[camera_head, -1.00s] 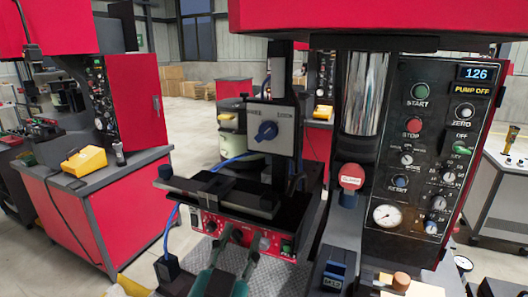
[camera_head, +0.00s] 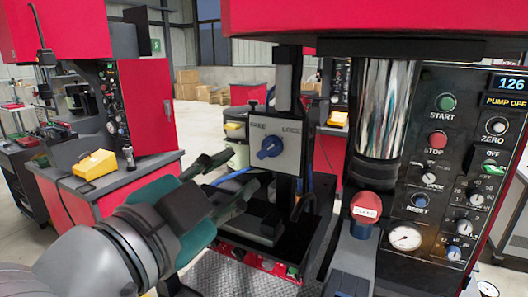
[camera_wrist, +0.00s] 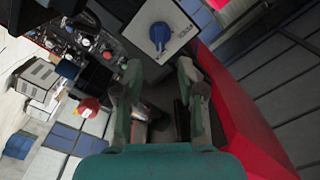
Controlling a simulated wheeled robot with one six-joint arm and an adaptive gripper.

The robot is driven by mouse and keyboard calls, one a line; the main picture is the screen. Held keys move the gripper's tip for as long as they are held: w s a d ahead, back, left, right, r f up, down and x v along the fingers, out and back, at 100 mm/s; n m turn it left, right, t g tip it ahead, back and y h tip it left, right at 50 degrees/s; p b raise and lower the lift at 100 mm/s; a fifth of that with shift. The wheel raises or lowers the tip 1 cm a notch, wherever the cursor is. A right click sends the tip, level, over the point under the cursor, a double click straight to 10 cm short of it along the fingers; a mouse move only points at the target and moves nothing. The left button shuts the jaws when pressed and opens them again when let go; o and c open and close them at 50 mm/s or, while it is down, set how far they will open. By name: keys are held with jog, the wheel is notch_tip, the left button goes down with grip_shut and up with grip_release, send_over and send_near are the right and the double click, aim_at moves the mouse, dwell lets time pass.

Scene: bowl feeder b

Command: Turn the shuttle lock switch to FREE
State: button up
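The shuttle lock switch is a blue knob (camera_head: 270,148) on a pale plate (camera_head: 290,157) with FREE lettered at the left and LOCK at the right. The knob's grip looks tilted, its upper end leaning right toward LOCK. My gripper (camera_head: 237,173) is open and empty, to the left of and a little below the knob, apart from it. In the wrist view the knob (camera_wrist: 159,35) and its plate (camera_wrist: 168,16) lie beyond my spread fingertips (camera_wrist: 156,76), roughly centred between them. Nothing is held.
A black post (camera_head: 283,90) stands behind the plate. A press with a control panel (camera_head: 440,150), a chrome cylinder (camera_head: 385,105) and a red-capped clamp (camera_head: 366,206) stand to the right. A black fixture below the plate is partly hidden by my gripper. Open floor lies farther left.

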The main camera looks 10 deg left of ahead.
aim_at(266, 151)
jog(key=x, duration=0.8)
jog(key=shift+w+d+f, duration=0.1)
jog(key=shift+w+d, duration=0.05)
jog(key=shift+w, duration=0.25)
grip_shut()
